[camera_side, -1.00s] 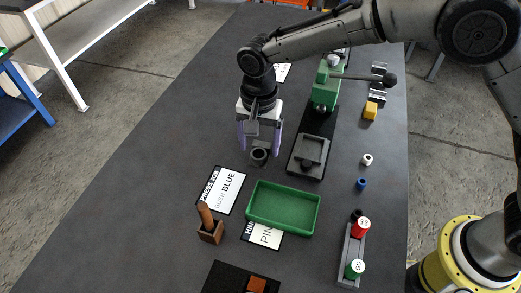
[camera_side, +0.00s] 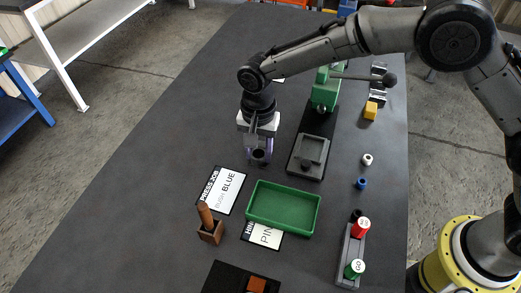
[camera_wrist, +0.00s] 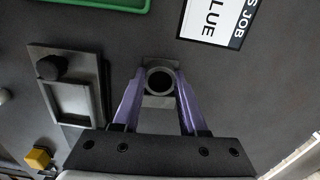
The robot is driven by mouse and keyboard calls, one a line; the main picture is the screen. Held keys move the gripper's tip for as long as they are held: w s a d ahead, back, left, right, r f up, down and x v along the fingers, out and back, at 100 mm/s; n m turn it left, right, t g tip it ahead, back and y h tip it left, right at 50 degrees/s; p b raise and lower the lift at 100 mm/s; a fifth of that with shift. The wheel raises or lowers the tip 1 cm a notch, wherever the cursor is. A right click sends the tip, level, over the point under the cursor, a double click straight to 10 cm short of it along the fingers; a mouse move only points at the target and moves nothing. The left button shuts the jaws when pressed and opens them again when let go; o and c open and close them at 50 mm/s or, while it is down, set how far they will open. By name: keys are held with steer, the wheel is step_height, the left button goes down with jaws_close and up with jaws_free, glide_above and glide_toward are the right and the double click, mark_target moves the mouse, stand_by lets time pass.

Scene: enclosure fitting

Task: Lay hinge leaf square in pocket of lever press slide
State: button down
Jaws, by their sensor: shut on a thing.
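The hinge leaf (camera_wrist: 158,101) is a small grey plate with a round dark-holed barrel standing on it. It sits on the table left of the press in the side view, where its barrel (camera_side: 259,156) shows between the fingers. My gripper (camera_side: 258,154) points down and its purple fingers (camera_wrist: 158,88) close on both sides of the barrel. The lever press (camera_side: 325,92) is green with a long lever. Its slide (camera_side: 296,168) lies in front of it with a square pocket (camera_side: 312,150), which looks empty. In the wrist view the slide (camera_wrist: 43,88) is left of my fingers.
A green tray (camera_side: 284,229) and a PRESS JOB card (camera_side: 222,190) lie in front of the gripper. A white bush (camera_side: 367,159), a blue bush (camera_side: 361,184) and a yellow block (camera_side: 370,110) are to the right. The table between leaf and slide is clear.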

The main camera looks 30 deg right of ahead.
stand_by(0.3)
step_height(320, 180, up, 17)
glide_above(310, 153)
step_height(310, 153, down, 6)
steer(key=f, duration=0.1)
steer(key=shift+r+m, duration=0.25)
steer(key=shift+m, duration=0.15)
steer(key=shift+f, duration=2.95)
steer(key=shift+f, duration=0.75)
steer(key=shift+c, duration=1.8)
jaws_free()
steer(key=shift+f, duration=0.1)
